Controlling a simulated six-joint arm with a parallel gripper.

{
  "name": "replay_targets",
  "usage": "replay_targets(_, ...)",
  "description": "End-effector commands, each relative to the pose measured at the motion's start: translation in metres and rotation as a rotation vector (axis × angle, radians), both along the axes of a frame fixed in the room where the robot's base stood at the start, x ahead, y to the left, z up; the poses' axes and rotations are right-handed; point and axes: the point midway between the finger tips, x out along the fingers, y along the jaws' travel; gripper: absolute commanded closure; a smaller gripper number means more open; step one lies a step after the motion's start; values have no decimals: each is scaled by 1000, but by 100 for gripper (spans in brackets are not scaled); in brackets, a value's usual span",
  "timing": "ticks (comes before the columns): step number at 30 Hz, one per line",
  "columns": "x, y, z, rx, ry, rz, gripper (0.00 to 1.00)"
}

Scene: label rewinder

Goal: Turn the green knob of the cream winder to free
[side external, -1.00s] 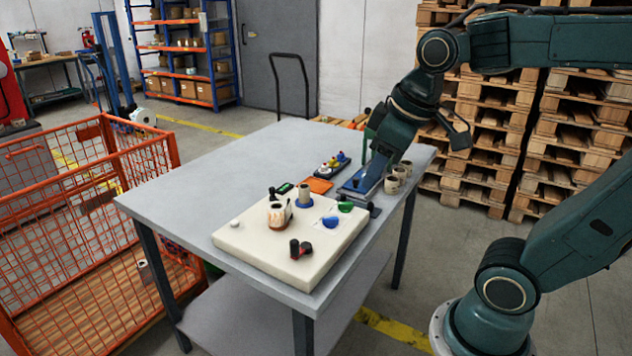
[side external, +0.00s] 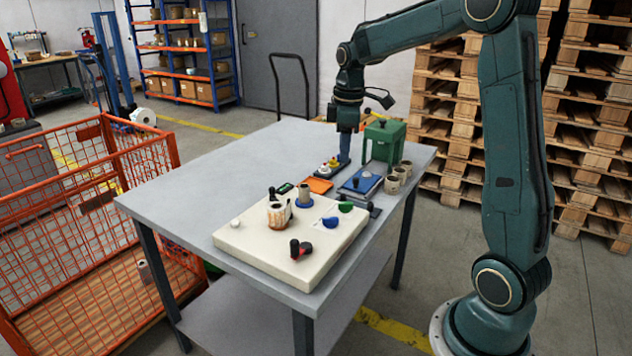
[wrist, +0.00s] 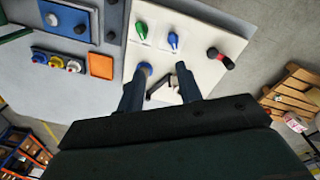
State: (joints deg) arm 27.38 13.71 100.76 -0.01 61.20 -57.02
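The cream winder (side external: 262,246) sits near the front of the grey table. Its green knob (side external: 345,206) is at the right edge; in the wrist view the green knob (wrist: 142,30) lies beside a blue knob (wrist: 173,42) on the cream plate. A red-and-black knob (wrist: 222,59) sits farther right there. My gripper (side external: 344,160) is over the far part of the table, away from the green knob. In the wrist view my gripper (wrist: 163,70) has its fingers spread with nothing held between them. The knob's exact setting is too small to read.
The table's left side is clear.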

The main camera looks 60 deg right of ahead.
Motion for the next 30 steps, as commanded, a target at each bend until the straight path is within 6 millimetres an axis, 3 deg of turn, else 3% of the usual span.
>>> replay_targets(3,8,-25,-18,14,35,36,65)
replay_targets(9,15,-49,-36,28,62,83,65)
replay_targets(23,16,-54,-45,32,70,94,65)
replay_targets(30,15,-53,-66,33,72,94,65)
